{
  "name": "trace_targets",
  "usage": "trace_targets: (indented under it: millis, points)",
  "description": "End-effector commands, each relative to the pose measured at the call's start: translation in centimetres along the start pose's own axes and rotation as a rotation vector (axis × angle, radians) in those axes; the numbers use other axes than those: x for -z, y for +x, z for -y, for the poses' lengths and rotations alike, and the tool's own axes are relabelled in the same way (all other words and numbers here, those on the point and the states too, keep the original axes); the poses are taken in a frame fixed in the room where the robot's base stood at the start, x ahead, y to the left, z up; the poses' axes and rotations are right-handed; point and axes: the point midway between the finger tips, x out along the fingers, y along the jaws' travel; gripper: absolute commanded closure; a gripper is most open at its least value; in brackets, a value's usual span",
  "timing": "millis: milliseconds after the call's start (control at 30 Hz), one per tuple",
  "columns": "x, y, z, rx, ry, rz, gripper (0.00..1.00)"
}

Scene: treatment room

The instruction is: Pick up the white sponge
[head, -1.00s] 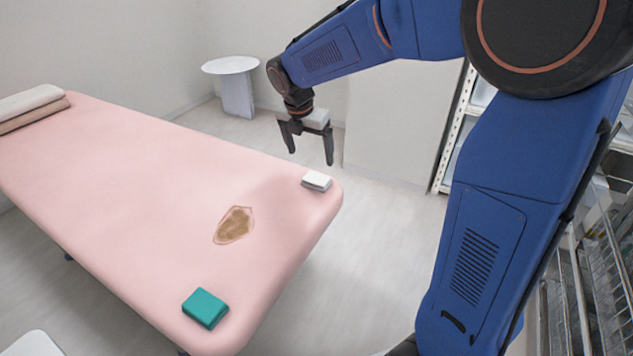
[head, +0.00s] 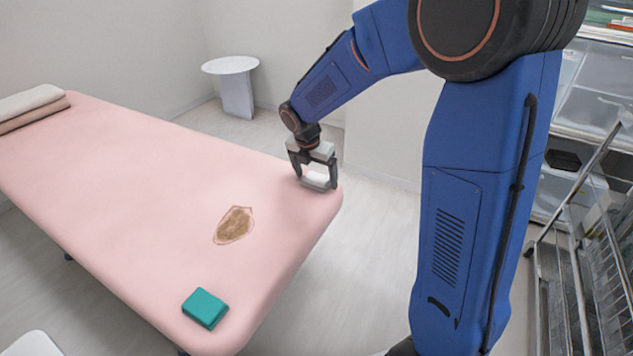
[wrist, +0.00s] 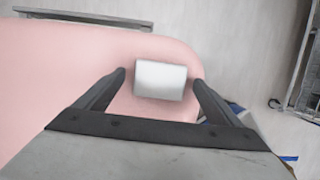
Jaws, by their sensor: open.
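The white sponge (head: 316,180) lies on the far right corner of the pink treatment table (head: 150,170). It is a small white block, and in the wrist view the sponge (wrist: 160,81) sits between the two fingertips. My gripper (head: 316,183) is down at the sponge with its fingers open on either side of it. In the wrist view my gripper (wrist: 160,78) shows a gap between each finger and the sponge. In the head view the fingers partly hide the sponge.
A teal block (head: 205,308) lies near the table's front corner. Folded towels (head: 32,108) lie at the far left end. A round white side table (head: 233,80) stands behind. Wire shelving (head: 585,250) stands at the right.

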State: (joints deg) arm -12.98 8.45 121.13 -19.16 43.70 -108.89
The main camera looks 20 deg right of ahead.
Motion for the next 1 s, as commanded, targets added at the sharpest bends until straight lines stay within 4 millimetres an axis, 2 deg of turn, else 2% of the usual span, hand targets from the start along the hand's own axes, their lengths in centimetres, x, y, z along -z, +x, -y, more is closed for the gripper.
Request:
trace_targets:
  millis: [200,233,400,433,767,867,1000]
  points:
    - [0.0,0.1,0.0,0.0,0.0,0.0,0.12]
    - [0.0,0.1,0.0,0.0,0.0,0.0,0.14]
    - [0.0,0.1,0.0,0.0,0.0,0.0,0.55]
    - [0.0,0.1,0.0,0.0,0.0,0.0,0.56]
    - [-0.2,-0.4,0.0,-0.002,0.001,0.001,0.56]
    - [-0.5,-1.5,-0.1,-0.003,0.002,0.002,0.57]
    - [-1.2,-3.9,-0.1,-0.004,0.001,0.003,0.57]
